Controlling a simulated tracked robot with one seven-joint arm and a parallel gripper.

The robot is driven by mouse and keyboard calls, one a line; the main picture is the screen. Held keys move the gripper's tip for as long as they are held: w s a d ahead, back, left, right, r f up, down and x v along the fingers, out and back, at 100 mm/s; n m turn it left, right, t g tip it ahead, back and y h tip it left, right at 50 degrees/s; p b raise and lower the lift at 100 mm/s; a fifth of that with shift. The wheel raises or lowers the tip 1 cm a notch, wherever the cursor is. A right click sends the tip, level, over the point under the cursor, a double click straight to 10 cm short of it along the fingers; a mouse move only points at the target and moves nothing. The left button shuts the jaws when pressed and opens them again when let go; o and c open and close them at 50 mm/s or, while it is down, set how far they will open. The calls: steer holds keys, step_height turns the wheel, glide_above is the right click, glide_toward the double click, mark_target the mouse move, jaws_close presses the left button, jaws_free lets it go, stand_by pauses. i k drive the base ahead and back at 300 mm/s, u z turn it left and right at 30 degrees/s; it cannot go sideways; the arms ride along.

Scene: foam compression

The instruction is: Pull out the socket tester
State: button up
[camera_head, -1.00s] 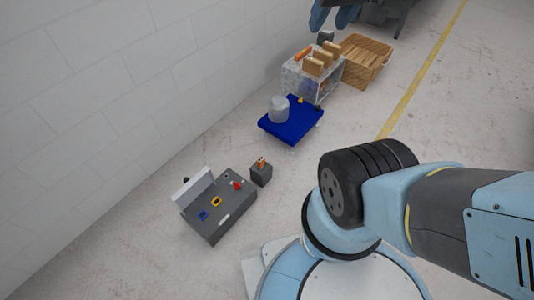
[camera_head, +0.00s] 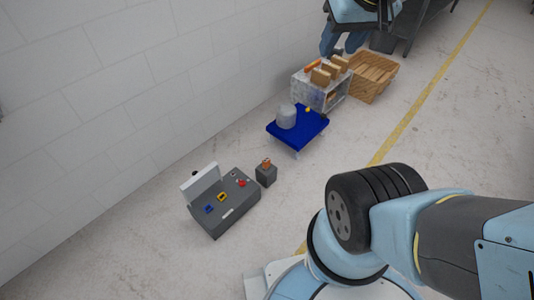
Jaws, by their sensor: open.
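A grey box (camera_head: 236,222) with a raised white panel (camera_head: 201,183) stands on the floor by the wall. On its top are a blue piece (camera_head: 209,209), a yellow piece (camera_head: 222,197), a red piece (camera_head: 242,183) and a small white piece (camera_head: 227,213). I cannot tell which of these, if any, is the socket tester.
A small dark box (camera_head: 266,177) with an orange item stands beside the grey box. Beyond are a blue platform (camera_head: 310,128) with a grey container (camera_head: 286,117), a grey crate (camera_head: 312,95) holding brown blocks, and a wooden crate (camera_head: 374,77). Floor right of these is clear.

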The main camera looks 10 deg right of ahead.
mark_target(266, 162)
steer(key=u, duration=0.1)
steer(key=i, duration=0.95)
steer(key=z, duration=0.05)
